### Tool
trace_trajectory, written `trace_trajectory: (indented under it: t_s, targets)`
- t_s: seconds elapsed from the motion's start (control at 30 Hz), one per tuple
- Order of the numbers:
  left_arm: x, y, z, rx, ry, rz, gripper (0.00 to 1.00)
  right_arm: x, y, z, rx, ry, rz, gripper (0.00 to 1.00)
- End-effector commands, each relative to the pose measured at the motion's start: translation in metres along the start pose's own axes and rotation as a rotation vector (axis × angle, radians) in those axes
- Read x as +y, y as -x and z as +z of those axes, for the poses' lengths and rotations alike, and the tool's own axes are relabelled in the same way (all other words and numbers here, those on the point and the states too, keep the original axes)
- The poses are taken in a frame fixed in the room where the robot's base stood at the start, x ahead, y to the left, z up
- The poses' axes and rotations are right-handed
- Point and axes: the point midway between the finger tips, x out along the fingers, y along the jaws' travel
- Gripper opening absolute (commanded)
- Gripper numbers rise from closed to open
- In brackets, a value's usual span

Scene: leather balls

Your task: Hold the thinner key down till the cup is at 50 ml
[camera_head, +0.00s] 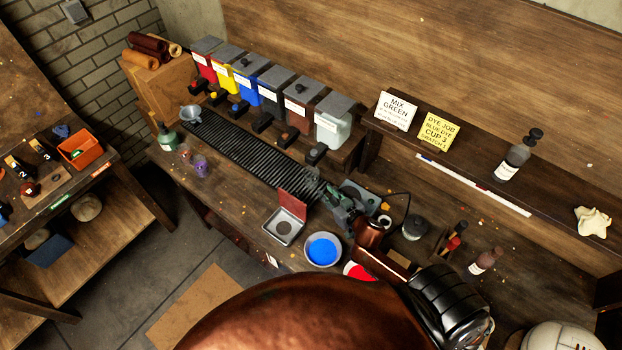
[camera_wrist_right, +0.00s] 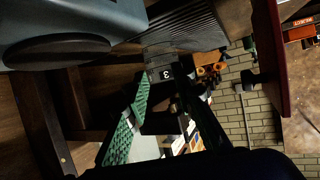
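A row of dispensers stands on the bench; the rightmost one, whitish (camera_head: 333,128), has a dark key (camera_head: 316,153) low on its front. I cannot read its label. My right gripper (camera_head: 318,190) is low over the bench by the right end of the black ribbed grate (camera_head: 245,145), in front of that dispenser. In the right wrist view its fingers (camera_wrist_right: 168,105) stand apart, with a black tag marked 3 (camera_wrist_right: 166,74) by their tips. My left gripper is out of view.
A purple cup (camera_head: 200,166) stands left of the grate. Bottles stand at the right.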

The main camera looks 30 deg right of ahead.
Motion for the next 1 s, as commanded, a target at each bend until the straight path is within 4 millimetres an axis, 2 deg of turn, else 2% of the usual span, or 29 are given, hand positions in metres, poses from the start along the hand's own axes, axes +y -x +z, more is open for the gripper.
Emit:
trace_trajectory:
  t_s: [0.03, 0.3, 1.0]
  targets:
    - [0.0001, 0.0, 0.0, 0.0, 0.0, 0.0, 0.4, 0.0, 0.0, 0.0, 0.0, 0.0, 0.0, 0.19]
    - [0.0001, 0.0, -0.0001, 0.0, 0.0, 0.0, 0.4, 0.0, 0.0, 0.0, 0.0, 0.0, 0.0, 0.0]
    - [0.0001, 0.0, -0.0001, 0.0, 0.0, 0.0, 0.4, 0.0, 0.0, 0.0, 0.0, 0.0, 0.0, 0.0]
